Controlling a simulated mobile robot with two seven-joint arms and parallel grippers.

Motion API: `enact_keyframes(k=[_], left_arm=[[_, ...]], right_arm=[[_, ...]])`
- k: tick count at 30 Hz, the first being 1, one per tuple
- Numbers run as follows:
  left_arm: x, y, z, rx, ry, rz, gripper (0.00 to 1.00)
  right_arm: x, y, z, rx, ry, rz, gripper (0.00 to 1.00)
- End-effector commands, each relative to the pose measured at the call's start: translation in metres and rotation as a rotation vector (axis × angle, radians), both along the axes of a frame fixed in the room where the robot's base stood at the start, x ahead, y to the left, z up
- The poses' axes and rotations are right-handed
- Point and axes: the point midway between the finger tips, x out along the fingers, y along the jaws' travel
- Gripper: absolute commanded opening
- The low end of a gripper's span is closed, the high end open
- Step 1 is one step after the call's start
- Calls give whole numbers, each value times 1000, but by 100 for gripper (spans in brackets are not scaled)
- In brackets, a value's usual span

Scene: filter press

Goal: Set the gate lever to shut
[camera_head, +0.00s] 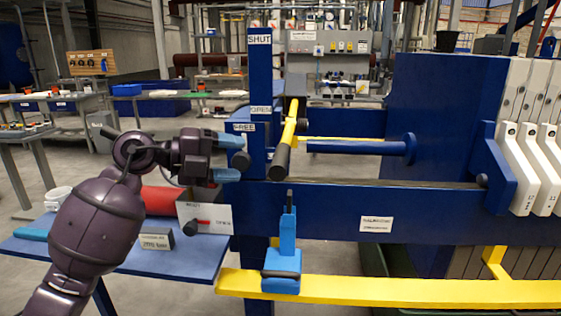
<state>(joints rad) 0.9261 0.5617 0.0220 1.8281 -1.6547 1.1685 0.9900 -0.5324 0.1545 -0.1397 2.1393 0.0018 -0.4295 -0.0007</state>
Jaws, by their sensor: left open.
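A yellow lever (289,131) with a dark grip at its near end (280,161) sticks out toward me from the blue press frame, sloping down. It stands just right of a blue post (259,75) with a SHUT label (259,39) near its top, an OPEN label (260,110) lower down and a FREE label (243,127) below that. The lever's grip is lower than all three labels. My left gripper (234,160) is open, with blue fingertips, left of the lever and apart from its grip. My right gripper is out of view.
A blue side table (205,252) holds a red cylinder (160,200) and a labelled box (203,213). A blue clamp-like fixture (283,250) stands on the yellow rail (400,291) below the lever. White press plates (530,165) are at right.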

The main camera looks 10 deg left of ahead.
Motion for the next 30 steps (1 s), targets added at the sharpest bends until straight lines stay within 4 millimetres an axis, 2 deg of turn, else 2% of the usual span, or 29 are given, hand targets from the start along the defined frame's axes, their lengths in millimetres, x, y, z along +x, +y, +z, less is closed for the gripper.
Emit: enact_keyframes(k=[6, 15, 21, 30], left_arm=[[14, -32, -10, -4, 3, -3, 61], [32, -74, -19, -3, 3, -3, 61], [37, -88, -20, -2, 1, -2, 61], [38, -90, -19, -1, -1, -1, 61]], right_arm=[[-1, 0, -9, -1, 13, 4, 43], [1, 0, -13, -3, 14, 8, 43], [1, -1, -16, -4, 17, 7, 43], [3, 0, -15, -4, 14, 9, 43]])
